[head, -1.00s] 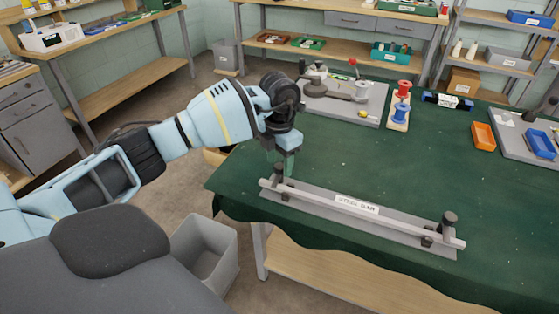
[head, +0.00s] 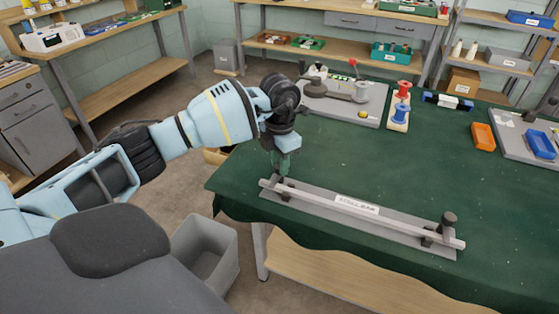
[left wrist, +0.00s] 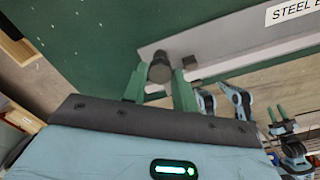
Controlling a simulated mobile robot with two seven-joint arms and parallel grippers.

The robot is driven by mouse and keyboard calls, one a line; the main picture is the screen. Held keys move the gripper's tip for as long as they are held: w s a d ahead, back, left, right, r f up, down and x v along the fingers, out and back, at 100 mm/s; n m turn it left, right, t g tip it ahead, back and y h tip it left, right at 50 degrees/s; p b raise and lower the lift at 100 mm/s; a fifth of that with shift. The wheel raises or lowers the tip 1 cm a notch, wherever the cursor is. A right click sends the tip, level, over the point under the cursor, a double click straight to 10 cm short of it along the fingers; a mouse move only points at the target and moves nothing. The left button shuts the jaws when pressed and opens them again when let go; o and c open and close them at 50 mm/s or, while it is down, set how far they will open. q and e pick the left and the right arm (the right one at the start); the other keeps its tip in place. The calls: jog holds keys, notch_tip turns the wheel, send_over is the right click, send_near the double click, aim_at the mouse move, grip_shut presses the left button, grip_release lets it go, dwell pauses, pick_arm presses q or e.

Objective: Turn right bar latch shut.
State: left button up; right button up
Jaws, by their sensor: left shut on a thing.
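A pale steel bar (head: 315,198) lies along a grey base plate (head: 392,235) at the front of the green table. A dark round latch knob (left wrist: 160,70) stands at the bar's left end in the head view. My left gripper (head: 281,170) points down there, and its green fingers are shut on that knob, one on each side. Another dark latch knob (head: 449,218) stands at the bar's right end, with no gripper near it. My right gripper (left wrist: 280,118) shows only small in the left wrist view, apart from the bar; its opening is unclear.
Behind the bar stand a grey board (head: 345,105) with fittings and a rack with a red spool (head: 403,88) and a blue spool (head: 399,112). The cloth between is clear.

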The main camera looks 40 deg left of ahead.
pick_arm(q)
jog(key=o, duration=1)
jog(key=shift+c, duration=0.2)
jog(key=shift+r, duration=0.1)
notch_tip(320, 180, up, 8)
jog(key=shift+f, duration=0.15)
